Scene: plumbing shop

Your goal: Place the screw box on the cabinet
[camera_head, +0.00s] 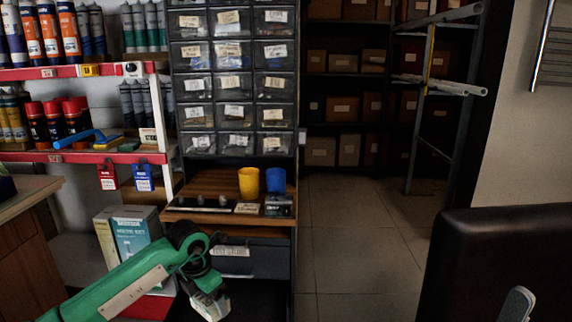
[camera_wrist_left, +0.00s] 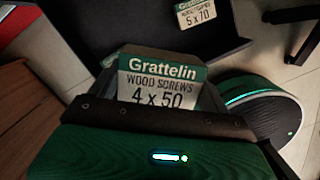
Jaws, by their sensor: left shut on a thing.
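My left gripper (camera_head: 203,284) is low in front of the cabinet, shut on a white and green screw box (camera_head: 212,305). In the left wrist view the held box (camera_wrist_left: 160,82) reads "Grattelin wood screws 4 x 50"; its lower part is hidden by the gripper. The cabinet (camera_head: 215,183) has a wooden ledge below a block of small clear drawers, with a dark drawer (camera_head: 262,258) under the ledge. The held box is below the ledge level in the picture. My right gripper is not in view.
A yellow cup (camera_head: 249,184) and a blue cup (camera_head: 276,180) stand on the ledge's right part, with small items along its front. Another screw box marked 5 x 70 (camera_wrist_left: 199,12) lies on a dark surface. Tiled floor (camera_head: 350,245) is open to the right.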

